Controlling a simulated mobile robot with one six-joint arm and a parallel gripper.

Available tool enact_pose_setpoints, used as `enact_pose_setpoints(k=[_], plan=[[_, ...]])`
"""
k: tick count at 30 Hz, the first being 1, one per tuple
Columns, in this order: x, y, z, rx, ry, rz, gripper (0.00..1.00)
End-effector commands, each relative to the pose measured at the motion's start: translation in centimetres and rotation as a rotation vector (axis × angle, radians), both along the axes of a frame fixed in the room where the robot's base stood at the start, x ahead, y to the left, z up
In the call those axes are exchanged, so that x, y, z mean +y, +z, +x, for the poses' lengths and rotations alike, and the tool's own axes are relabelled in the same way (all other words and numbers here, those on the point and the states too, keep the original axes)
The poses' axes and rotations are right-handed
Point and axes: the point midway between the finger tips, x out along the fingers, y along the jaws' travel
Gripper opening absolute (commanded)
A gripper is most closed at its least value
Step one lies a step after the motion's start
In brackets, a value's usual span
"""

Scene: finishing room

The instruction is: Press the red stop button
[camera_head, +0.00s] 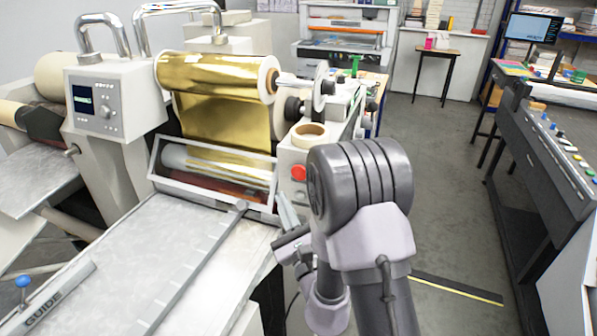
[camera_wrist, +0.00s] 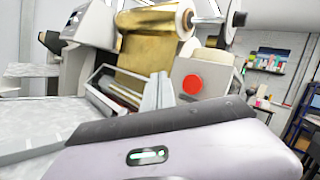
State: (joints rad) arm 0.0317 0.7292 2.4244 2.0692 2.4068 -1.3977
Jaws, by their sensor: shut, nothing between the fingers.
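The red stop button (camera_head: 298,173) is round and sits on the front of a pale housing at the right end of the gold foil machine. It also shows in the wrist view (camera_wrist: 193,85), just right of my fingers. My gripper (camera_head: 283,203) is shut and empty, below and slightly left of the button in the head view. In the wrist view my gripper (camera_wrist: 159,80) points up toward the machine. The fingers look apart from the button, though the exact gap is hard to tell. The button's face is not hidden in either view.
A gold foil roll (camera_head: 215,75) hangs above a framed guard (camera_head: 213,178) left of the button. A metal feed table (camera_head: 130,275) extends in front. A tape roll (camera_head: 310,134) rests above the button. A dark console (camera_head: 550,150) stands right, across open floor (camera_head: 450,190).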

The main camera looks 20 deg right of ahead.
Motion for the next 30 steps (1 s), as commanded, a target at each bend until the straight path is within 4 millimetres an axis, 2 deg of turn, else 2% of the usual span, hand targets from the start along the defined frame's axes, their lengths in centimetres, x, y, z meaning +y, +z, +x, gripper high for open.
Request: enact_pose_setpoints(k=[1, 9, 15, 30], plan=[[-0.5, 0.5, 0.5, -0.001, -0.003, 0.0, 0.0], [-2.9, 0.5, 3.8, -0.001, -0.002, 0.0, 0.0], [-4.1, 0.3, 5.5, 0.0, -0.001, 0.001, 0.0], [-4.4, 0.1, 6.0, 0.0, 0.0, 0.0, 0.0]])
